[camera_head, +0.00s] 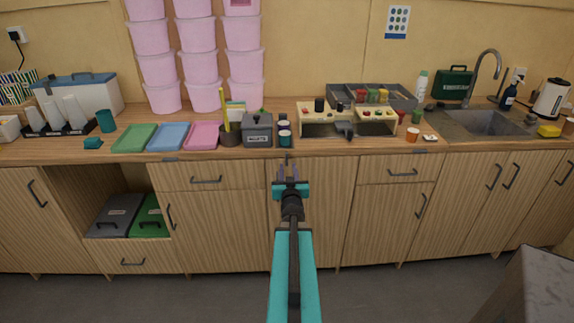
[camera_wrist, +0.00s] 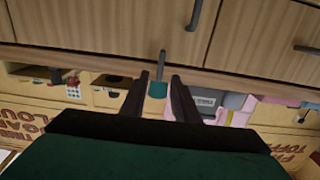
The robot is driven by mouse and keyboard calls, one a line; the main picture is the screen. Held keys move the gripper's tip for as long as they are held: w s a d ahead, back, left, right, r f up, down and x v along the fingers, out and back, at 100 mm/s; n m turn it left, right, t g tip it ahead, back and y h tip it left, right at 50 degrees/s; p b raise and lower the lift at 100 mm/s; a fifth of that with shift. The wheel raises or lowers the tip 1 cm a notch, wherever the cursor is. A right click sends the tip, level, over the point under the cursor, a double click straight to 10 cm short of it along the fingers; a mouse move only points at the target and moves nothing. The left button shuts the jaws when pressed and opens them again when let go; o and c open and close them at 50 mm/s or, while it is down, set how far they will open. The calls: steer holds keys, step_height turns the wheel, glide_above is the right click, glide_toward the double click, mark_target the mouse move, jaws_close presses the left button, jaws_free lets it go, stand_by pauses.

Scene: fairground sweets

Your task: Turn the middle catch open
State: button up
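My gripper (camera_head: 289,170) is in front of the worktop's front edge at the middle of the cabinet run. In the wrist view its two dark fingers (camera_wrist: 159,78) are apart, with nothing held between them. A small grey catch, seemingly the middle catch (camera_wrist: 162,57), shows as a short bar between and just beyond the fingertips. In the head view it is a small dark piece (camera_head: 288,154) at the worktop edge, just above my fingers. Similar flat catches sit at the edge to the left (camera_head: 170,158) and right (camera_head: 420,150). I cannot tell whether the fingers touch the catch.
Drawer handles (camera_head: 206,180) stick out below. A grey block (camera_head: 535,290) stands at lower right.

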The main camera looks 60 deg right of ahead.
mark_target(287, 159)
steer(key=shift+p+x, duration=0.75)
steer(key=shift+x, duration=1.95)
jaws_close()
